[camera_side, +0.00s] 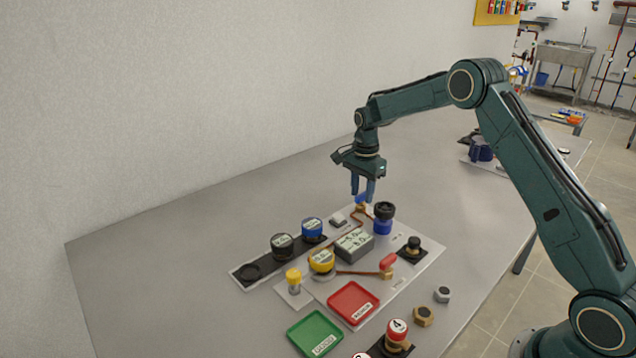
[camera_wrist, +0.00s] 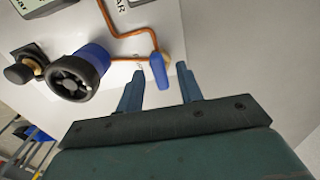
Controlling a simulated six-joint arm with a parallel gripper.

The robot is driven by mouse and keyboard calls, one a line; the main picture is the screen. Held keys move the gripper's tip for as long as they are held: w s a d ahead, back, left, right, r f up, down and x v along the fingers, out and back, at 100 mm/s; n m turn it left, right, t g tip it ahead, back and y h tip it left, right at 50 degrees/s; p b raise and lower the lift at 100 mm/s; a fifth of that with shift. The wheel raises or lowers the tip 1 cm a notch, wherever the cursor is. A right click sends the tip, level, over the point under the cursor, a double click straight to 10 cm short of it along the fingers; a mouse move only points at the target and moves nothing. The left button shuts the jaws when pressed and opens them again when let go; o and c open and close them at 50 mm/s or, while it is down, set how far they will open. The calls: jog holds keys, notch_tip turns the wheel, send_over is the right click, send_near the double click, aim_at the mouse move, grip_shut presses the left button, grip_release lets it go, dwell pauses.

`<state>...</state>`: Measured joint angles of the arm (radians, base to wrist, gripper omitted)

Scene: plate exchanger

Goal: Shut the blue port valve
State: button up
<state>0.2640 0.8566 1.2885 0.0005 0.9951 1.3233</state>
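The blue port valve has a blue lever handle (camera_wrist: 159,71) on a brass body (camera_wrist: 166,58). In the wrist view the handle lies between my two fingers, with gaps visible on both sides. In the side view the blue handle (camera_side: 361,198) is small and partly hidden by my fingers. My gripper (camera_side: 362,194) is open, pointing down just above or around the valve; its exact height over it is hard to tell. Copper pipe (camera_wrist: 133,31) runs to the valve.
A blue-and-black knob (camera_side: 384,217) stands close to the right of the valve. A grey labelled box (camera_side: 354,246), a red-handled valve (camera_side: 388,262), a red tray (camera_side: 353,302) and a green tray (camera_side: 316,334) are nearer the camera. The table behind is clear.

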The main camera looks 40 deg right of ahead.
aim_at(362, 194)
jog(key=shift+r, duration=0.1)
notch_tip(362, 194, up, 14)
jog(key=shift+f, duration=0.2)
dwell(0.7)
jog(key=s+a+r+n+t, duration=0.2)
jog(key=s+a+r+n, duration=0.35)
jog(key=s, duration=0.35)
jog(key=s+a+r+n+t, duration=0.1)
jog(key=s+a+r+n, duration=0.35)
jog(key=s+r, duration=0.35)
jog(key=s+a+f+n+t, duration=0.1)
jog(key=s+f+n, duration=0.1)
jog(key=s, duration=0.5)
jog(key=s+a+f+n, duration=0.2)
jog(key=s+n, duration=0.1)
jog(key=s, duration=0.3)
jog(key=s+a+f+n+t, duration=0.1)
jog(key=s+a+f+n, duration=0.1)
jog(key=s, duration=0.5)
jog(key=shift+s+n+t, duration=0.3)
jog(key=shift+n, duration=0.3)
